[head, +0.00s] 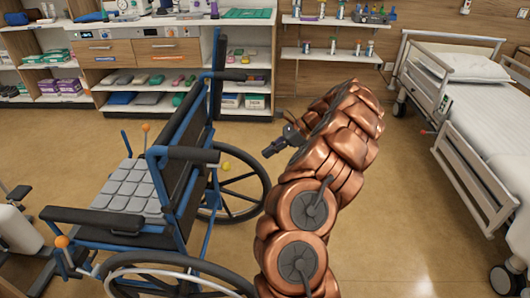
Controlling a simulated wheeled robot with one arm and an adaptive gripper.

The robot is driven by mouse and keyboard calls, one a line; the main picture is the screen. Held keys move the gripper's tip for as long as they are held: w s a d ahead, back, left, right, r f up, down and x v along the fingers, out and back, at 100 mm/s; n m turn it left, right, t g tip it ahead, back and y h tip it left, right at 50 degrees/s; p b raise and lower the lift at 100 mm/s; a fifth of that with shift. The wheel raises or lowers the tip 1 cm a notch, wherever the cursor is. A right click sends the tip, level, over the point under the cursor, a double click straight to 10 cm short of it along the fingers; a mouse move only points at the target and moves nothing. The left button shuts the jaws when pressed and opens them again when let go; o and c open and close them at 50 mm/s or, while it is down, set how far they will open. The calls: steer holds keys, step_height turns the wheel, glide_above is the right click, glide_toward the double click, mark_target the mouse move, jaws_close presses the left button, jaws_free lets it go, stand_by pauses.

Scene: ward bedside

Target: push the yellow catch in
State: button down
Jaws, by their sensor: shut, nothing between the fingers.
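A blue-framed wheelchair (180,136) with a grey padded seat stands at left. A small yellow knob (225,166), which looks like the yellow catch, shows behind the backrest by the far wheel. Its mount is too small to make out. My gripper (266,153) is shut and empty, at the end of my copper arm. In the picture it points left and down, to the right of and slightly above the yellow knob, with a visible gap between them. My arm hides part of the floor and wheel area on the right.
Orange knobs stand on the wheelchair's far side (146,127) and near side (62,241). A hospital bed (480,120) stands at right. Stocked shelves (165,75) line the back wall.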

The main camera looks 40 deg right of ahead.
mark_target(218, 166)
steer(key=w+a+f, duration=0.4)
steer(key=w+a, duration=0.2)
steer(key=a, duration=0.2)
steer(key=shift+f+b, duration=0.15)
steer(key=shift+b, duration=0.2)
